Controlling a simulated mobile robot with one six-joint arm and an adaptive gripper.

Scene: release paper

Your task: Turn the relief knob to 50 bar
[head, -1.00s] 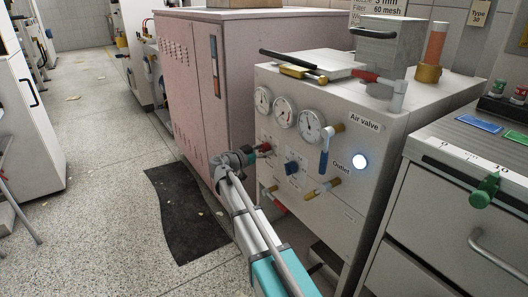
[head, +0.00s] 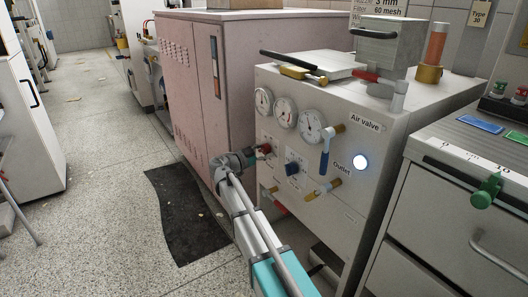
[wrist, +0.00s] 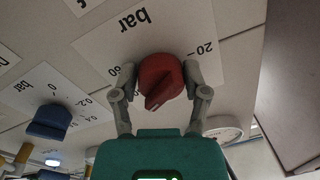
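The red relief knob (wrist: 160,78) sits in the middle of the wrist view, on a white scale card (wrist: 205,45) marked bar. The knob's ridge points down and slightly left in this view. My gripper (wrist: 160,75) has one finger on each side of the knob, both against or very near its sides. In the head view my gripper (head: 251,157) is at the panel, and part of the red knob (head: 264,151) shows beyond it.
A blue knob (head: 292,169) is to the right of the red one, with a blue-handled air valve (head: 325,155) beyond. Several gauges (head: 285,112) are above. Brass-coloured fittings (head: 322,190) stick out lower on the panel. A pink cabinet (head: 195,75) stands at the left.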

